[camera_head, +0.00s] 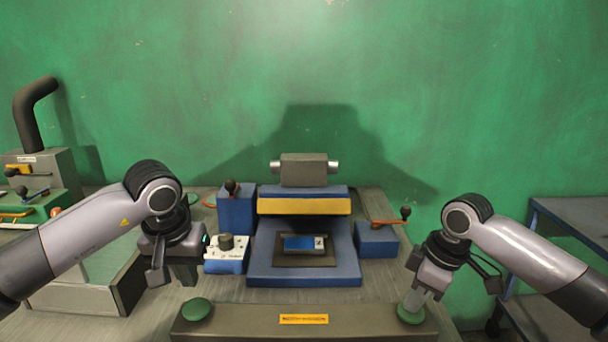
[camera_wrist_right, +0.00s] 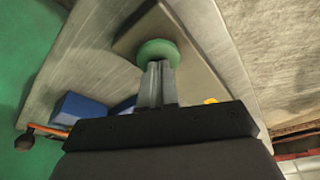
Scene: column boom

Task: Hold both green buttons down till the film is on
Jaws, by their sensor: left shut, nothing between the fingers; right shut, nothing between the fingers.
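The left green button (camera_head: 198,309) and the right green button (camera_head: 411,317) sit at opposite ends of a grey-brown control bar (camera_head: 250,322). My right gripper (camera_head: 413,303) is shut and empty, its fingertips at the right button; in the right wrist view the fingertips (camera_wrist_right: 157,66) overlap the green button (camera_wrist_right: 157,50). I cannot tell if the button is pressed down. My left gripper (camera_head: 187,280) is shut and empty, apart from the left button, above and slightly left of it. A flat piece with a blue face (camera_head: 304,242) lies on a dark plate (camera_head: 288,261) in the blue press (camera_head: 305,281).
The press has a yellow bar (camera_head: 304,206) and a grey top block (camera_head: 304,170). Lever boxes flank the press. A metal tray (camera_head: 80,298) is at left, a blue shelf (camera_head: 570,215) at right.

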